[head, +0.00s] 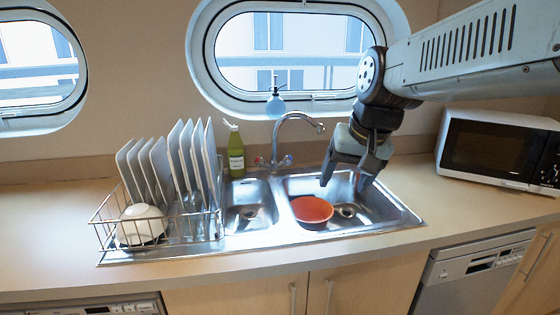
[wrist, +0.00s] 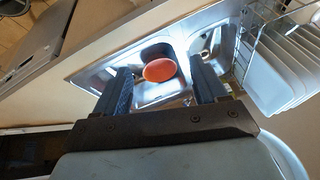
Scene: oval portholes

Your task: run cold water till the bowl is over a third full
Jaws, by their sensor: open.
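An orange-red bowl (head: 312,210) sits in the right basin of the double sink (head: 360,223), beside the drain. It also shows in the wrist view (wrist: 160,70), between my fingers but farther off. A chrome tap (head: 299,118) with a curved spout stands behind the sink. Its spout end is above and slightly right of the bowl. A red-marked handle (head: 260,161) and a blue-marked handle (head: 287,160) are at its base. I see no water stream. My gripper (head: 343,184) is open and empty over the right basin, pointing down, right of the bowl. It shows in the wrist view too (wrist: 167,84).
A dish rack (head: 110,237) with upright plates (head: 192,160) and a white bowl (head: 141,225) stands left of the sink. A green soap bottle (head: 236,152) stands behind the left basin. A microwave (head: 495,153) is at right. The counter (head: 440,205) between sink and microwave is clear.

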